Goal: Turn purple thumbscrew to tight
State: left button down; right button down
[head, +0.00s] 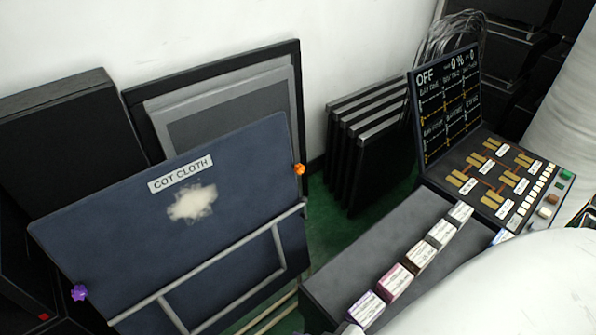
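A purple thumbscrew (79,292) sits at the lower left edge of a tilted dark blue board (110,225) labelled COT CLOTH. It is small here, and I cannot tell how far it is turned. Neither of my grippers shows in the head view. A smooth white rounded shape, which may be part of my own body, covers the lower right corner.
An orange thumbscrew (299,169) is on the board's right edge. A grey tube frame (205,262) crosses the board's lower front. Dark panels (368,150) lean on the wall. A long grey box (385,250) with labelled blocks and a control console (500,180) stand right.

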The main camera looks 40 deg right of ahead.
aim_at(79, 292)
jog(key=u, duration=1)
jog(key=i, duration=0.45)
jog(key=u, duration=0.1)
